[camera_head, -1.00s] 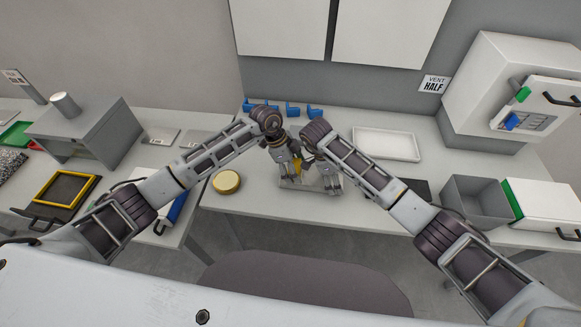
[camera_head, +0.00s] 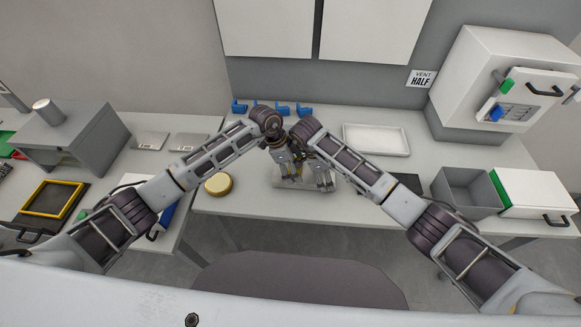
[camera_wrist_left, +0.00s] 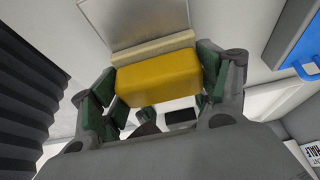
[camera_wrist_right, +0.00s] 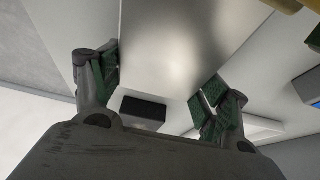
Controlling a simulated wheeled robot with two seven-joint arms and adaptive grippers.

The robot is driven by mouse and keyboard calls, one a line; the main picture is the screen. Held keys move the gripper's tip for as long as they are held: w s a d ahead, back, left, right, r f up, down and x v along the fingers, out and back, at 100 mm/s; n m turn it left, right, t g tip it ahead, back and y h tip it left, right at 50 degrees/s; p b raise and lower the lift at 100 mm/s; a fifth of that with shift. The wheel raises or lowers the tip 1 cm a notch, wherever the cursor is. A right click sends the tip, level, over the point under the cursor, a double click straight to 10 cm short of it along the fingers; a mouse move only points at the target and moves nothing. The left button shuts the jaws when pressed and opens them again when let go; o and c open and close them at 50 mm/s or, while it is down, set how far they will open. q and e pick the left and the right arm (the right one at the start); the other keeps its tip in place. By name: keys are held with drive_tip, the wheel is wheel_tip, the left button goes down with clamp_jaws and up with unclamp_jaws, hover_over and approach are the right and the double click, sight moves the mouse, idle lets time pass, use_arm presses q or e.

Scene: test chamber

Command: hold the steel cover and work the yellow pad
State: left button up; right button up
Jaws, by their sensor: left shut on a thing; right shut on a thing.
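My left gripper (camera_head: 289,172) is shut on the yellow pad (camera_wrist_left: 160,78). The pad is a yellow block with a pale cream layer along its far side, and it lies against or close to a steel sheet (camera_wrist_left: 140,22) in the left wrist view. My right gripper (camera_head: 325,182) is shut on the steel cover (camera_wrist_right: 178,55), a smooth flat grey plate between its fingers in the right wrist view. The two grippers are side by side over the middle bench. In the head view they hide most of the cover and the pad.
A round tin (camera_head: 218,184) stands left of the grippers. A white tray (camera_head: 376,140) lies behind to the right, blue holders (camera_head: 282,109) at the back. A grey bin (camera_head: 468,190) and a white box (camera_head: 535,188) stand on the right. Bench between tin and grippers is clear.

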sight(280, 172)
use_arm(q)
drive_tip(key=shift+d, duration=0.6)
drive_tip(key=shift+d, duration=0.2)
drive_tip(key=shift+s, duration=0.1)
drive_tip(key=shift+a+r, duration=0.1)
drive_tip(key=shift+a, duration=2)
drive_tip(key=shift+a, duration=0.1)
drive_tip(key=shift+a, duration=1.9)
drive_tip(key=shift+d+r, duration=0.1)
drive_tip(key=shift+r, duration=2.8)
